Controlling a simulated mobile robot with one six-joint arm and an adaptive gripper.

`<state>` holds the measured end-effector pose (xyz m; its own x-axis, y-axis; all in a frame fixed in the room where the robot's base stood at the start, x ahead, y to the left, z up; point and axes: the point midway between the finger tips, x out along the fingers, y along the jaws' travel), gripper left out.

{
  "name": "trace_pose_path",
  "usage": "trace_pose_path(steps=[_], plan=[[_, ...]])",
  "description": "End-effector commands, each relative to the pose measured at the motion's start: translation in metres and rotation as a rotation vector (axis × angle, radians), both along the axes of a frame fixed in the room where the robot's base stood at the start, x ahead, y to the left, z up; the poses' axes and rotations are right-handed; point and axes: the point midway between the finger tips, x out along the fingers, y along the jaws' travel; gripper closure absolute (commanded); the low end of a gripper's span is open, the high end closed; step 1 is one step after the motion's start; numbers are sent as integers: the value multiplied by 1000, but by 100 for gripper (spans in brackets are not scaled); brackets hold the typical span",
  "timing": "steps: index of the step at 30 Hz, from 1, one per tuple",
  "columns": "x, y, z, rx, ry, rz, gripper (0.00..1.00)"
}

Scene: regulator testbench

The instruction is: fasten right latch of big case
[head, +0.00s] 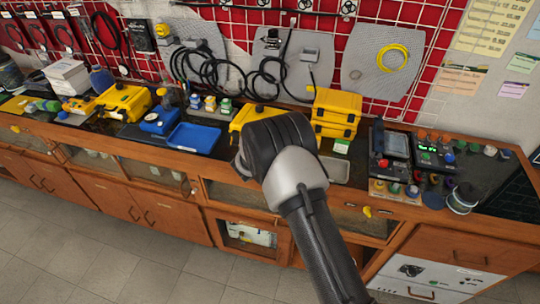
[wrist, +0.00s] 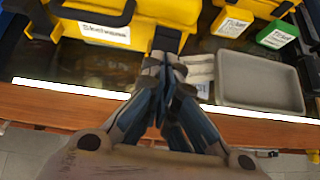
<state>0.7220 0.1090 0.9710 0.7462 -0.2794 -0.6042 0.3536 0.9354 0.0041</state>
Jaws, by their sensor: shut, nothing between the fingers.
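A yellow case (wrist: 150,14) with a black handle (wrist: 92,12) and a white label fills the upper left of the wrist view; I take it as the big case. In the head view the case (head: 247,117) is partly behind my arm. Its left black latch (wrist: 42,20) hangs at the front left. Its right black latch (wrist: 168,39) is just beyond my fingertips; whether it is fastened I cannot tell. My gripper (wrist: 165,64) is shut and empty, in front of the case's right front. Whether the tips touch the latch is unclear.
A grey tray (wrist: 262,84) lies right of my fingers, with white pieces between. Stacked smaller yellow cases (head: 336,113) stand to the right. A blue tray (head: 193,138) is to the left. The wooden bench edge (wrist: 60,104) runs below my gripper.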

Motion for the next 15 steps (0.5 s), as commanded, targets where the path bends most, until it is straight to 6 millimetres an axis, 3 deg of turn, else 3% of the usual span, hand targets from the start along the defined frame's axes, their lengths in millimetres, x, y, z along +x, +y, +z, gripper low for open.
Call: trace_pose_path(steps=[15], plan=[[2, -1, 5, -5, -3, -1, 100]])
